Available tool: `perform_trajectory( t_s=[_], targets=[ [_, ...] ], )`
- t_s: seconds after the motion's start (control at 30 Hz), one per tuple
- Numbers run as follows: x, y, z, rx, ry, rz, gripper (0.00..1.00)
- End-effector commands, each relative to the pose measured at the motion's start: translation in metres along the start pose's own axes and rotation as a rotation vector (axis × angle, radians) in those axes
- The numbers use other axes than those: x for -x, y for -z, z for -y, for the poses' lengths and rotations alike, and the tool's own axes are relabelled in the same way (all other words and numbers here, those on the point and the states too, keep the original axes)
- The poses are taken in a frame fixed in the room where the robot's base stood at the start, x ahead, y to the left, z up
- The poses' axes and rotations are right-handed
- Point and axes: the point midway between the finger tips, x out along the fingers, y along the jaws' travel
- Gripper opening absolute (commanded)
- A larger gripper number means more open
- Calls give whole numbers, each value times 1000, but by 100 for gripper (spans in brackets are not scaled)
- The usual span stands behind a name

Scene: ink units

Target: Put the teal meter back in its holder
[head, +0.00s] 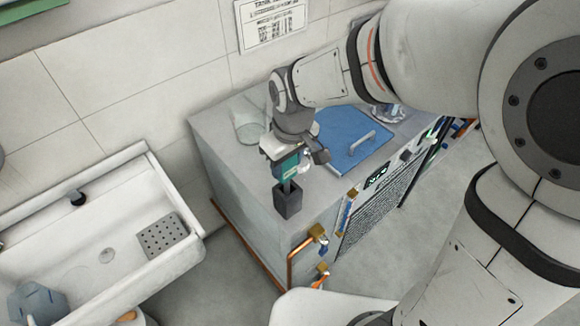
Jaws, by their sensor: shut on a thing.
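The teal meter (286,168) is upright in my gripper (291,158), which is shut on it. The holder (288,203) is a small dark grey open-topped box at the left end of the grey cabinet unit. The meter is right above the holder in the head view, and its narrow dark lower part meets the holder's opening. I cannot tell how far the tip is inside or whether it only overlaps in the picture. My gripper partly hides the meter's upper part.
The unit's grey top (215,122) carries a blue lid (345,137) with a handle and a clear jar (250,125). Copper pipes and valves (317,236) stick out in front. A white sink (105,240) stands at the left. A wall is behind.

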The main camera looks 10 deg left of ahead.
Motion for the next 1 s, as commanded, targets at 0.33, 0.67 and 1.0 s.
perform_trajectory(
  t_s=[0.33, 0.67, 1.0],
  targets=[
    [-42, -6, 0, 0, 0, 1, 17],
    [-46, -6, -1, -1, 0, 0, 17],
    [-45, -6, -1, -2, 0, 1, 63]
  ],
)
